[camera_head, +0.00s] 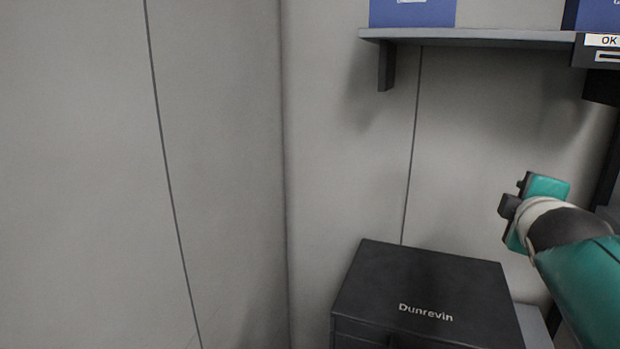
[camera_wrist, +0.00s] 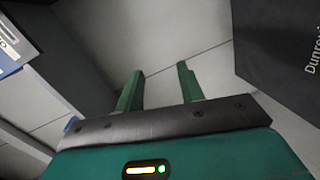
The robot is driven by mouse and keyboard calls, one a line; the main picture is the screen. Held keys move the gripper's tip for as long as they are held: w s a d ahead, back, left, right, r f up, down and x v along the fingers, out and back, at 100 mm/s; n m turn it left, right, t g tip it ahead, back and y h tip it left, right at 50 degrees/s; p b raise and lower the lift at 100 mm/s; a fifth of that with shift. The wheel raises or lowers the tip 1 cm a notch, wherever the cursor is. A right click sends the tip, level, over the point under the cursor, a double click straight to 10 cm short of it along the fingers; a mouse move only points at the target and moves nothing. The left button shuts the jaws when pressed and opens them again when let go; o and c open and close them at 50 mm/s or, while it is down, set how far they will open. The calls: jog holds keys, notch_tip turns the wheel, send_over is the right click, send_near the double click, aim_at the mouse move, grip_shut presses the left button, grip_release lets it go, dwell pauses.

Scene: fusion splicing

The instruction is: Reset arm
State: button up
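My arm comes in from the right edge of the head view, teal and dark grey with a pale band. Its end with my gripper (camera_head: 535,205) is in front of the grey wall, above and to the right of the black box; the fingers are not clear there. In the wrist view the two green fingers of my gripper (camera_wrist: 158,84) stand apart with nothing between them. The gripper is open and empty and touches nothing that I can see.
A black box marked "Dunrevin" (camera_head: 425,285) stands low right of centre; it also shows in the wrist view (camera_wrist: 275,50). A wall shelf (camera_head: 480,38) above carries a blue box (camera_head: 412,14). A dark unit labelled "OK" (camera_head: 600,55) is at upper right. The left side shows bare wall.

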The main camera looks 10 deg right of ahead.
jog(key=s+a+f+m+g+y, duration=0.2)
jog(key=s+a+f+m+y, duration=0.1)
jog(key=a+f, duration=0.4)
jog(key=s+a+f+m+g+y, duration=0.2)
jog(key=s+a+f+m+g, duration=0.1)
jog(key=a+f, duration=0.5)
jog(key=s+a+f+m+g+y, duration=0.2)
jog(key=s+a+f, duration=0.3)
jog(key=a, duration=0.7)
notch_tip(320, 180, down, 3)
jog(key=shift+a+r+m+g+y, duration=0.15)
jog(key=shift+m+g+y, duration=0.15)
jog(key=shift+m+y, duration=0.5)
jog(key=shift+d, duration=0.25)
